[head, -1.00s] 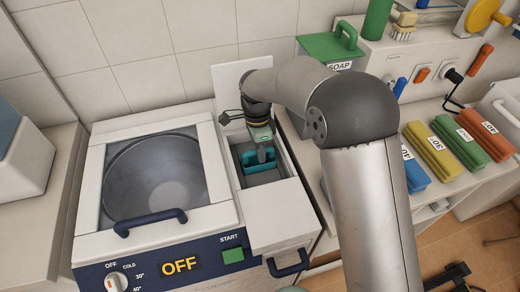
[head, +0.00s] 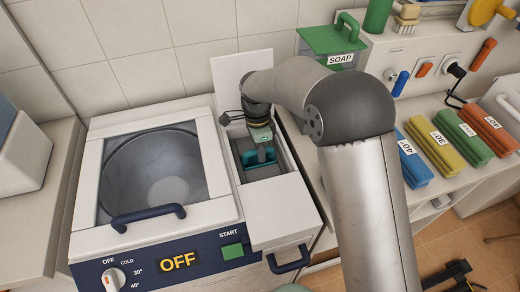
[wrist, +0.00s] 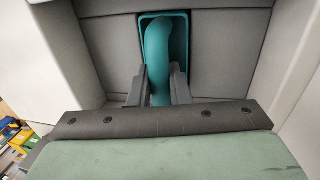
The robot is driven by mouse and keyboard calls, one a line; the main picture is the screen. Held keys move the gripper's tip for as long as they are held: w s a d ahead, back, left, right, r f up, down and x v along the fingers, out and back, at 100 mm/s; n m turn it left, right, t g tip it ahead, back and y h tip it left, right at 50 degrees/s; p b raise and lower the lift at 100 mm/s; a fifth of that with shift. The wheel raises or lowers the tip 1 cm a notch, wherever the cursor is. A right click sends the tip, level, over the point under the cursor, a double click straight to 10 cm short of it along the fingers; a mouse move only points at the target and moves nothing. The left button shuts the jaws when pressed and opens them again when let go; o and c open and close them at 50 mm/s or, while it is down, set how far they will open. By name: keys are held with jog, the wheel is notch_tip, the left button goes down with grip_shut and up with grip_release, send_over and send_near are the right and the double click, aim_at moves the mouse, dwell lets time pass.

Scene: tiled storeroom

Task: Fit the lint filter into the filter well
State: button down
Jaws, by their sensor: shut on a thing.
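The teal lint filter (head: 262,157) is inside the open grey compartment (head: 266,173) to the right of the washer drum. My gripper (head: 258,142) reaches down into this compartment from above. In the wrist view, my gripper (wrist: 157,90) is shut on the filter's curved teal handle (wrist: 158,62), one dark finger on each side. Behind the handle, the filter's rectangular teal body (wrist: 180,42) lies against the grey compartment surface (wrist: 222,52). The filter well itself is not clearly distinguishable, and I cannot tell whether the filter is fully seated.
A white raised lid (head: 228,80) stands behind the compartment, and light walls enclose it closely. The washer drum (head: 150,178) is at left under a lid with a navy handle (head: 149,216). A green soap box (head: 332,40) stands at the back right. Several coloured labelled blocks lie farther right.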

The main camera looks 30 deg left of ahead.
jog(key=shift+f, duration=0.45)
jog(key=c, duration=1.3)
grip_release()
jog(key=a+r, duration=0.1)
jog(key=r, duration=0.4)
jog(key=w+r, duration=0.1)
jog(key=r, duration=0.5)
jog(key=w+a+r, duration=0.1)
jog(key=r, duration=0.5)
jog(key=shift+w+a+r, duration=0.1)
jog(key=shift+a, duration=0.2)
